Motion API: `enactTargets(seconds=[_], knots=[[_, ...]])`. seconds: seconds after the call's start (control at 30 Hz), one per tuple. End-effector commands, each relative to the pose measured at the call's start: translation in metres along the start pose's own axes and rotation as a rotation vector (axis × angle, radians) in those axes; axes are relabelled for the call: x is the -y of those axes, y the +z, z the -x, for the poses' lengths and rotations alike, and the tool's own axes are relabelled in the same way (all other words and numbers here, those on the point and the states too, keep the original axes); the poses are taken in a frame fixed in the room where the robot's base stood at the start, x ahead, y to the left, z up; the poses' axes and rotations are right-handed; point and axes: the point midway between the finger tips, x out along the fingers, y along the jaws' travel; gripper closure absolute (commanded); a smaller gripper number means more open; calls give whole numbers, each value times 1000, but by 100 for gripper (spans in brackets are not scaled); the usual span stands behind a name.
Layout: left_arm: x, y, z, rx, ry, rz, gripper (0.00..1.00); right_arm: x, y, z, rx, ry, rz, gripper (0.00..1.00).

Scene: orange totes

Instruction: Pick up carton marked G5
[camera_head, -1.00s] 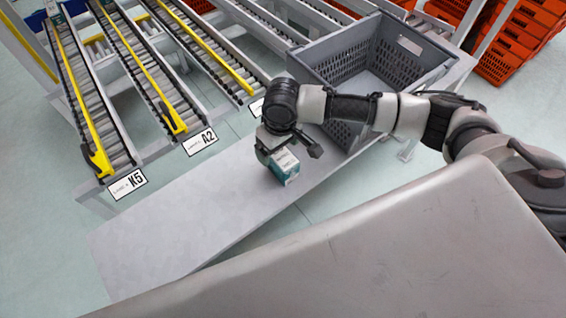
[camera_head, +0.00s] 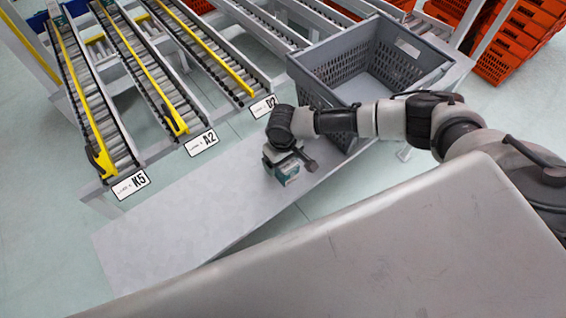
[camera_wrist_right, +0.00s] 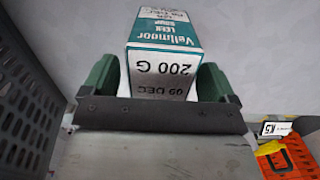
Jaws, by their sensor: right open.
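A small teal and white carton (camera_head: 288,176) stands on the grey bench (camera_head: 170,225), in front of the grey crate. In the right wrist view the carton (camera_wrist_right: 164,50) reads "Vellmoor", "200 G" and "09 DEC". No G5 mark shows on it. My right gripper (camera_head: 285,165) is over the carton from above. In the wrist view the open right gripper (camera_wrist_right: 160,82) has one green finger on each side of the carton. Whether the fingers touch it is hard to tell. My left gripper is not in view.
A grey crate (camera_head: 318,92), empty as far as I see, stands on the bench beside my right arm. Roller lanes with signs K5 (camera_head: 131,184), A2 (camera_head: 202,143) and D2 (camera_head: 263,106) lie behind. Orange totes (camera_head: 508,45) are stacked at back right. The bench's left part is clear.

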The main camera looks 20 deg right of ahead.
Motion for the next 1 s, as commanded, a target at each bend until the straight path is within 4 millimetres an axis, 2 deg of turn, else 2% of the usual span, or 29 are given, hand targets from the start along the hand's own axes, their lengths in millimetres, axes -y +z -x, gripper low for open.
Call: enactTargets(seconds=[0.1, 0.33, 0.7, 0.73, 1.0], knots=[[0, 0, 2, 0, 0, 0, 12, 0, 0, -8, 0, 0, 1, 12], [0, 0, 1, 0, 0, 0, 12, 0, 0, -10, 0, -1, 1, 13], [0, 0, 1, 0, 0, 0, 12, 0, 0, -10, 0, 0, 0, 70], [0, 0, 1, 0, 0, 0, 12, 0, 0, -9, -1, -1, 0, 72], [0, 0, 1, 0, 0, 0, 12, 0, 0, -8, -1, -1, 0, 72]])
